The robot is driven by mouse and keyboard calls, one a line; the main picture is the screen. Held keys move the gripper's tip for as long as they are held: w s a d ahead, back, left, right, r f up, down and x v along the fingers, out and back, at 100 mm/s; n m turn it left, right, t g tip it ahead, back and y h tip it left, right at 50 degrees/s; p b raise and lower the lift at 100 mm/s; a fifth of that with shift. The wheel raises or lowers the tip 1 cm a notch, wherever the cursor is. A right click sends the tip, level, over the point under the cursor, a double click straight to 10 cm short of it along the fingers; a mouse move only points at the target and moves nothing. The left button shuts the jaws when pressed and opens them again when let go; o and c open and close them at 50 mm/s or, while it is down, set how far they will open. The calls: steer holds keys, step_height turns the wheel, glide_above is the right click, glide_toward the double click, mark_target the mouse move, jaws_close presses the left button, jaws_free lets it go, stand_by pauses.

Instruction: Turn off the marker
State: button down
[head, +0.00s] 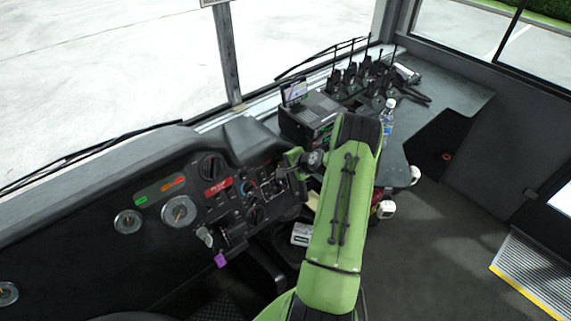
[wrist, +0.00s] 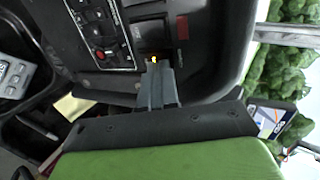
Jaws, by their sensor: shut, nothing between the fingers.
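My gripper is shut and empty, its grey fingertips (wrist: 159,70) together against or just in front of the dark dashboard panel (wrist: 130,14) in the wrist view. A small yellow spot (wrist: 154,59) shows right at the fingertips, with a red label (wrist: 182,27) beyond it. I cannot read which control is the marker, and contact is unclear. In the head view, my arm reaches over the right end of the dashboard (head: 100,190), and my gripper's fingertips cannot be made out there.
A row of black knobs and switches (wrist: 97,32) lies left of my fingers in the wrist view. A grey keypad (wrist: 13,76) is at its left edge. In the head view, a black radio unit (head: 312,112), several handheld radios and a water bottle (head: 387,115) stand on the counter behind my arm.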

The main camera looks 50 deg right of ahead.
steer(key=shift+w, duration=0.1)
steer(key=shift+w+r, duration=0.25)
steer(key=shift+r, duration=0.2)
steer(key=shift+w+r, duration=0.2)
steer(key=shift+r, duration=0.25)
stand_by(0.4)
